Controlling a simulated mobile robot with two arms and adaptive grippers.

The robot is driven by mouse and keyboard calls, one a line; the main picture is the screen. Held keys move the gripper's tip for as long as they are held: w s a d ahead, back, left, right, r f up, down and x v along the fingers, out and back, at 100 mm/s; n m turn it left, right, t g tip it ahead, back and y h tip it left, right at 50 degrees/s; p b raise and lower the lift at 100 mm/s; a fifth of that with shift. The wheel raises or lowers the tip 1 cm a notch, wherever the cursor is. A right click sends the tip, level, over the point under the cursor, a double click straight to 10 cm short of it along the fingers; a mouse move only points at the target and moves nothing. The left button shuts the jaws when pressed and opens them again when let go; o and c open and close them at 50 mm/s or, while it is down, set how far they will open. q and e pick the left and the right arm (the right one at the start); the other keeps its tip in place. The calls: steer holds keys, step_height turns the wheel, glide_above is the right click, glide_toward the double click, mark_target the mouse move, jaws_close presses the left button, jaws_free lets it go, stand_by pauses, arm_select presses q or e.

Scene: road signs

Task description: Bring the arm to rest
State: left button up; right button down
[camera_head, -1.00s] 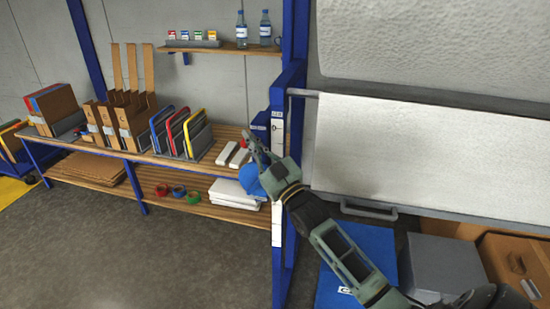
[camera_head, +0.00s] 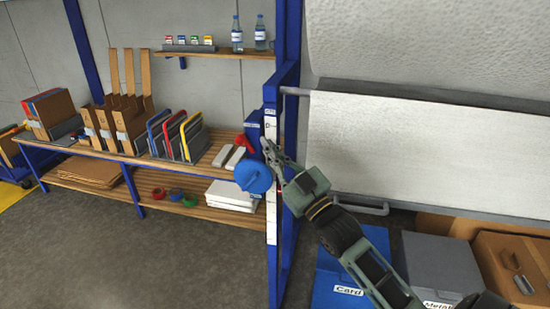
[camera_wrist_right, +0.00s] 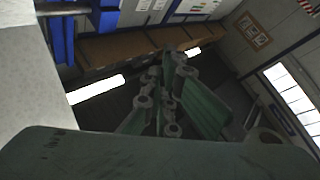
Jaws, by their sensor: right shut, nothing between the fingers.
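My right gripper (camera_head: 271,154) is shut and empty. It is raised beside the blue upright post (camera_head: 286,130), left of the white sheet. In the right wrist view the fingers (camera_wrist_right: 168,72) are together with nothing between them. A round blue disc-shaped sign (camera_head: 253,176) shows just left of and below the fingertips, near the post; I cannot tell what holds it. My left gripper is in no view.
A wooden bench (camera_head: 100,150) with boxes and coloured files stands at the left. A large white sheet (camera_head: 420,150) on a roller fills the right. Below it are a blue bin (camera_head: 330,290), a grey bin (camera_head: 440,265) and a brown box (camera_head: 515,265). Open floor lies front left.

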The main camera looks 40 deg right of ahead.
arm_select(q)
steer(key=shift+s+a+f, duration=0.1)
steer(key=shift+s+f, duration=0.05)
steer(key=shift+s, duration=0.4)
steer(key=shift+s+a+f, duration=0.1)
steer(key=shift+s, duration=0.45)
arm_select(e)
steer(key=shift+s, duration=0.6)
steer(key=shift+r, duration=0.1)
